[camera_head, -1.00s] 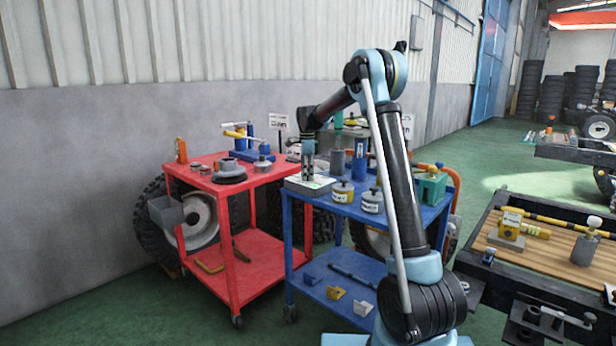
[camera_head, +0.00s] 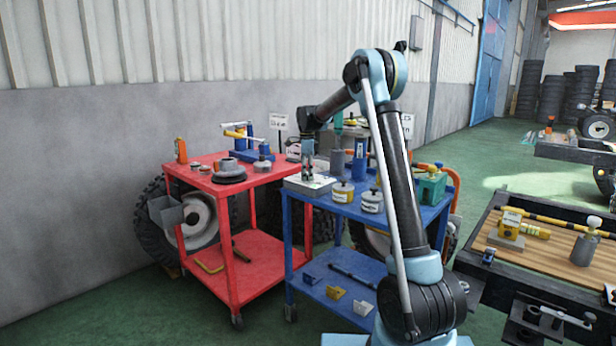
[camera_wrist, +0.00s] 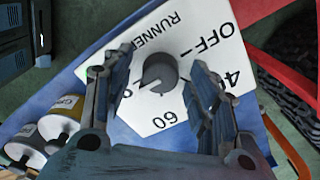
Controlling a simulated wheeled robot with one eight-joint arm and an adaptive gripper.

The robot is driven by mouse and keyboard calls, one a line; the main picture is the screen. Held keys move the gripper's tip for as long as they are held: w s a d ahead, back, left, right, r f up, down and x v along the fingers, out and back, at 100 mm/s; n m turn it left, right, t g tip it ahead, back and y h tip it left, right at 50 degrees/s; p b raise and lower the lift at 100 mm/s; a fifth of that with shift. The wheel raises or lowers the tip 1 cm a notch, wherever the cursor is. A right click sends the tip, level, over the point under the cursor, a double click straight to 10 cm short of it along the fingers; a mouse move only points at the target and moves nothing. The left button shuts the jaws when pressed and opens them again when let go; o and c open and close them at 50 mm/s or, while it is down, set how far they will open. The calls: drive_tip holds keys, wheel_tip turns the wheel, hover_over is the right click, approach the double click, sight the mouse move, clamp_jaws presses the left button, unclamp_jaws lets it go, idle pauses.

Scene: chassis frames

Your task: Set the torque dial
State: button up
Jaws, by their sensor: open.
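The torque dial (camera_wrist: 160,72) is a dark grey round knob with a notch, on a white panel (camera_wrist: 190,40). The panel carries the words OFF and RUNNER and the numbers 40 and 60. My gripper (camera_wrist: 162,88) is open, with one finger to each side of the knob and a gap visible on both sides. In the head view my gripper (camera_head: 308,172) points down over the panel box (camera_head: 312,188) at the left end of the blue cart's top. The knob itself is hidden there behind the gripper.
A red cart (camera_head: 225,265) with tools stands to the left. A wooden-topped bench (camera_head: 550,245) is at the right.

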drive_tip(key=shift+r, duration=0.1)
wheel_tip(320, 180, up, 12)
idle(0.5)
